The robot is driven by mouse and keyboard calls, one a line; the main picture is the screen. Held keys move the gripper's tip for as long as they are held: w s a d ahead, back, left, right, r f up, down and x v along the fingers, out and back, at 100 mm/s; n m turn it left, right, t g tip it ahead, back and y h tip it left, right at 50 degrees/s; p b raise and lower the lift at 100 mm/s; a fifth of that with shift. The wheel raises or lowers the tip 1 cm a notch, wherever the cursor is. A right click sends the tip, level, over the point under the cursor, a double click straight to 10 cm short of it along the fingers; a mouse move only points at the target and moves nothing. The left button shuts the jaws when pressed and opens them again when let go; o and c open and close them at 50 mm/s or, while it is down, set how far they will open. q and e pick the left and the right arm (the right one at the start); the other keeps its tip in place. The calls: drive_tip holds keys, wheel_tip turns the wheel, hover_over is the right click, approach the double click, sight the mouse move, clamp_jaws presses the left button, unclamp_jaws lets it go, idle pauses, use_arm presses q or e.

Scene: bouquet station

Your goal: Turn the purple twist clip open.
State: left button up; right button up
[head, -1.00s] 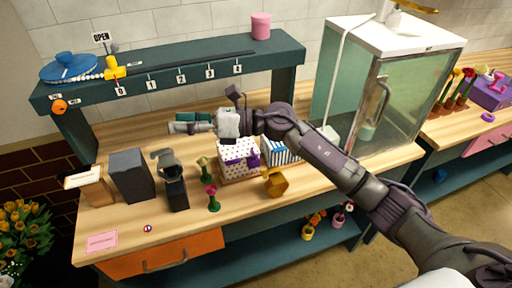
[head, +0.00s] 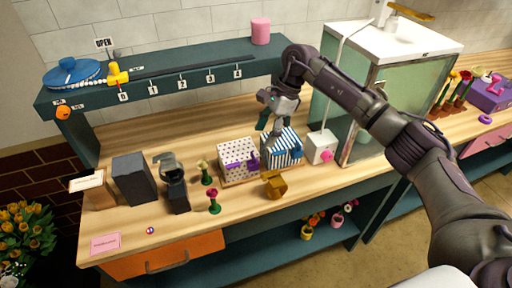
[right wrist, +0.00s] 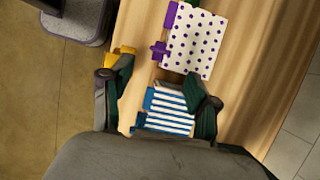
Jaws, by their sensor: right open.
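The purple twist clip (head: 253,164) is on the front right side of the white box with purple dots (head: 236,152). In the right wrist view the clip (right wrist: 160,49) looks like a small cross at the edge of the dotted box (right wrist: 196,42). My right gripper (head: 270,121) is open and empty, above and behind the blue-striped box (head: 283,146). In the right wrist view its fingers (right wrist: 164,93) spread either side of the striped box (right wrist: 168,112), with the dotted box beyond. I cannot tell the clip's turn exactly. My left gripper is not in view.
A yellow hexagonal piece (head: 275,186) lies in front of the boxes. A white box with a pink knob (head: 322,149) stands right, beside the glass cabinet (head: 400,105). The front counter is partly clear.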

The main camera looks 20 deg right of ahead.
sight(254, 156)
drive_tip(key=p+x, duration=0.2)
drive_tip(key=x, duration=0.4)
drive_tip(key=shift+a, duration=0.1)
drive_tip(key=shift+a+f, duration=0.25)
drive_tip(key=shift+f, duration=0.4)
clamp_jaws()
